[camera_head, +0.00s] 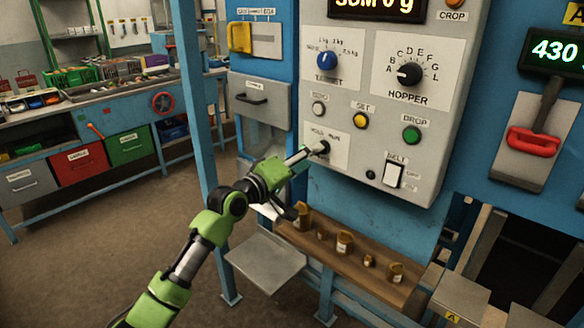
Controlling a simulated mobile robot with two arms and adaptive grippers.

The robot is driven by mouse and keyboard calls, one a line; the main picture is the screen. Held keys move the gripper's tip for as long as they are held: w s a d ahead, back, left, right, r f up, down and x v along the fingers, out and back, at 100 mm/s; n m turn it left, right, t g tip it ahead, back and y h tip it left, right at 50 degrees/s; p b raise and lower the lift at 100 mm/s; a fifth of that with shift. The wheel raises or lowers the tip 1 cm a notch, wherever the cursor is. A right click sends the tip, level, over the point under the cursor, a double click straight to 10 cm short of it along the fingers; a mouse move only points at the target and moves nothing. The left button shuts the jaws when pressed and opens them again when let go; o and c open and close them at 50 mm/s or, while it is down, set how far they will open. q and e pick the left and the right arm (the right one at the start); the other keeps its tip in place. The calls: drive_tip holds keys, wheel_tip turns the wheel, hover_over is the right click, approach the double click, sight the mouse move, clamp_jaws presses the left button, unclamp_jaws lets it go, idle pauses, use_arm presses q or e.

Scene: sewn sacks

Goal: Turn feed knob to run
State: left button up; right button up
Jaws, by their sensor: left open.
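The grey control panel (368,68) stands at the centre right. Low on its left side is a white plate (340,157) that seems to be lettered HOLD and RUN. A small dark knob (324,148) sits on this plate, partly hidden by my gripper, so I cannot read its setting. My left gripper (312,151) reaches up from the lower left with its fingertips at the knob. It is open; I cannot tell whether the fingers touch the knob. My right gripper is not in view.
Above are a blue target knob (327,60) and a black hopper knob (410,73). Yellow (361,121) and green (411,134) buttons and a white belt switch (393,174) are close by. Brass weights (344,241) stand on a wooden shelf below. A red lever (534,141) is right.

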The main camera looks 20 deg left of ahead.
use_arm(q)
drive_tip(key=v, duration=0.8)
